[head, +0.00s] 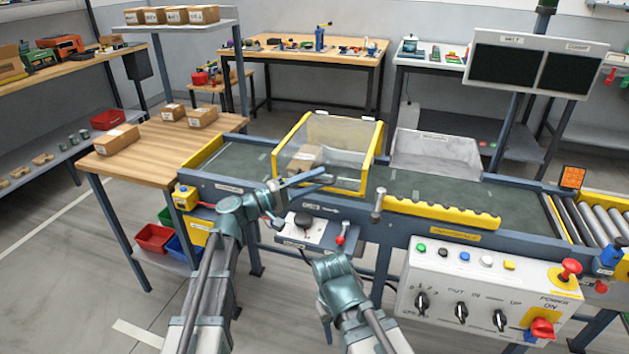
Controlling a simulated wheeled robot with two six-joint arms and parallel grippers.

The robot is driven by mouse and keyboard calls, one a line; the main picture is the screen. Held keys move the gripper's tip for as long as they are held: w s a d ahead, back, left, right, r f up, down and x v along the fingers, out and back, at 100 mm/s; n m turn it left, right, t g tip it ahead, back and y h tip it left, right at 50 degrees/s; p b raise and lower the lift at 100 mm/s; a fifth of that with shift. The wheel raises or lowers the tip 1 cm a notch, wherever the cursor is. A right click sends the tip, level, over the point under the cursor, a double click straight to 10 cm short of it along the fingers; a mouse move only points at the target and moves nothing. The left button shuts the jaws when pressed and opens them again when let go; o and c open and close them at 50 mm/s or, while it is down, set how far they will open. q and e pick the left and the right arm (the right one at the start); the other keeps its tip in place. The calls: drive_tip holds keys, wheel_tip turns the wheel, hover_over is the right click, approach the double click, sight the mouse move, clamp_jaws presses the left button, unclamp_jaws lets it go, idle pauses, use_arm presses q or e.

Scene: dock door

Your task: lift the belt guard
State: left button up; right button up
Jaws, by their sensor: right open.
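The belt guard (376,150) is a clear cover in a yellow frame, standing over the green conveyor belt (245,160). A cardboard box (304,158) shows through its clear panel. My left gripper (322,178) points right, with its fingers in front of the guard's lower front edge. I cannot tell whether they touch the frame or hold anything. My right gripper (328,318) is lower, in front of the conveyor and below the small lever panel (290,232). It is open, and its fingers are partly hidden by its own wrist.
A control box (480,290) with knobs and a red switch is at the front right. A grey bin (435,152) stands right of the guard. A post with a rounded top (378,205) rises at the belt's front edge. A wooden table (150,150) adjoins left.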

use_arm(q)
clamp_jaws()
idle(1.3)
